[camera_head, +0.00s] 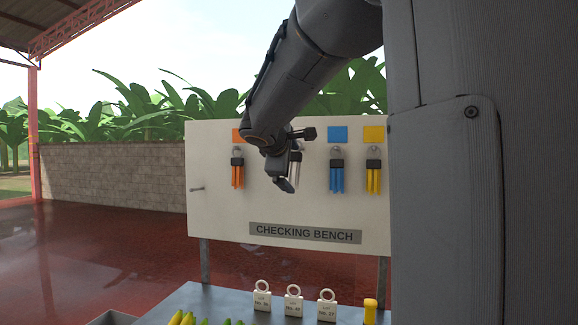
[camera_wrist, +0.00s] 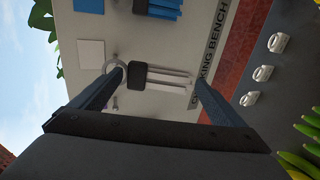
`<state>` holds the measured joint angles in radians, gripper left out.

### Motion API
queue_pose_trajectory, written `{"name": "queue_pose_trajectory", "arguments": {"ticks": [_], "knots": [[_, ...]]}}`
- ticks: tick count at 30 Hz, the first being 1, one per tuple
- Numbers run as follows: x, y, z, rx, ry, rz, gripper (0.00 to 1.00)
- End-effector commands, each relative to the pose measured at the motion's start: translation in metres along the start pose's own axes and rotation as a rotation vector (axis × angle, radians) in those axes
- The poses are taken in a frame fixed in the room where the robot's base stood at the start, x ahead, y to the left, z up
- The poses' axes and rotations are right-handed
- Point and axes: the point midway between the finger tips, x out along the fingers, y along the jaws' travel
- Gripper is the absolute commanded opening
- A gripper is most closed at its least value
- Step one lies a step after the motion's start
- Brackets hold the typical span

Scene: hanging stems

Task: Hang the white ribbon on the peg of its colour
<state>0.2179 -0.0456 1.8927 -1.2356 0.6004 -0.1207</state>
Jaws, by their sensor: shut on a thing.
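The white ribbon (camera_wrist: 170,77) is a bundle of white strips with a black band and a ring at one end. My gripper (camera_wrist: 160,76) has one finger on each side of it and is shut on it. In the head view the white ribbon (camera_head: 295,171) shows partly beside my gripper (camera_head: 294,160), in front of the board. In the wrist view the white square (camera_wrist: 91,53) is on the board just beyond the ring end. The peg there is not clearly visible, and I cannot tell whether the ring is around it. My arm hides that square in the head view.
The board (camera_head: 220,215) also holds orange (camera_head: 237,175), blue (camera_head: 337,178) and yellow ribbons (camera_head: 374,179) under matching squares. A bare peg (camera_head: 197,188) is at its left. White lot tags (camera_head: 293,303) and a yellow item (camera_head: 370,311) stand on the bench (camera_head: 215,300) below.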

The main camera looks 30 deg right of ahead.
Motion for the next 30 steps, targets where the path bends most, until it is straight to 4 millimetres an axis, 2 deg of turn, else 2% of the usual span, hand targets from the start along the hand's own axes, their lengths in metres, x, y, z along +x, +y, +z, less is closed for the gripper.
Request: {"name": "queue_pose_trajectory", "arguments": {"ticks": [30], "knots": [[0.053,0.018,0.001,0.0,-0.001,-0.001,0.73]]}}
